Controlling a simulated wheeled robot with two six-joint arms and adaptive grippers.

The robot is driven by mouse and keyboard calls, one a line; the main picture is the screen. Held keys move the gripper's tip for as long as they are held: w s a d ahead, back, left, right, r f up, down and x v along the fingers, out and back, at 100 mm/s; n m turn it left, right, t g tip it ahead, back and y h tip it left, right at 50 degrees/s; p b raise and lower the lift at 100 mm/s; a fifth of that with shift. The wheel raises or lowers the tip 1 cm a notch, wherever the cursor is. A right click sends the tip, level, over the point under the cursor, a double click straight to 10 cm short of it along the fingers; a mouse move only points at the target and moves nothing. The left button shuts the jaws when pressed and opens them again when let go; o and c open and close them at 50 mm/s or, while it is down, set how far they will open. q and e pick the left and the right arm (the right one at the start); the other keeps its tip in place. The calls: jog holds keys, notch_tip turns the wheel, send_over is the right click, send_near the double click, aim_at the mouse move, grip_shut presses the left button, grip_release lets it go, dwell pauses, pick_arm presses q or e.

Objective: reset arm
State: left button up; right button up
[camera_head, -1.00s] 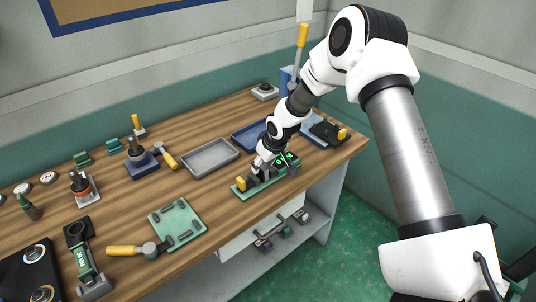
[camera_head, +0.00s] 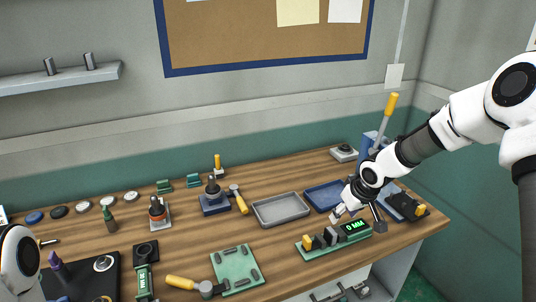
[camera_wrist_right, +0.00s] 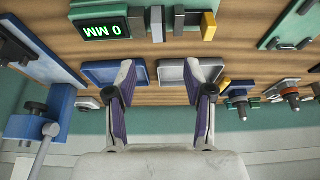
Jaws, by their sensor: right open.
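The gauge display (camera_wrist_right: 105,31) also shows there, beyond the fingertips. A white joint of my left arm shows at the left edge of the head view. Purple parts beside it may be my left gripper (camera_head: 58,272), but its jaws are unclear.
A grey tray (camera_head: 281,221) and a blue tray (camera_head: 312,188) lie behind the gauge. A blue lever device (camera_head: 369,143) stands at the back right. A green plate (camera_head: 236,264) and a yellow-handled hammer (camera_head: 190,284) lie in front. Bare wood shows between them.

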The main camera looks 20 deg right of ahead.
jog(key=s+f, duration=0.1)
jog(key=f, duration=0.1)
jog(key=s+a+f+g, duration=0.1)
jog(key=f, duration=0.2)
jog(key=s+f+g, duration=0.1)
jog(key=f, duration=0.1)
jog(key=shift+s+a+f, duration=0.2)
jog(key=shift+s+a, duration=0.05)
jog(key=s+a+f+g, duration=0.1)
jog(key=s+a+f, duration=0.3)
jog(key=s, duration=0.5)
jog(key=s+a+f+m, duration=0.1)
jog(key=s+a+f, duration=0.3)
jog(key=s+f, duration=0.3)
jog(key=s+a+f+g, duration=0.1)
jog(key=s+a+f, duration=0.4)
jog(key=s, duration=0.8)
jog(key=shift+f+g, duration=0.3)
jog(key=shift+f, duration=0.45)
jog(key=shift+s, duration=0.15)
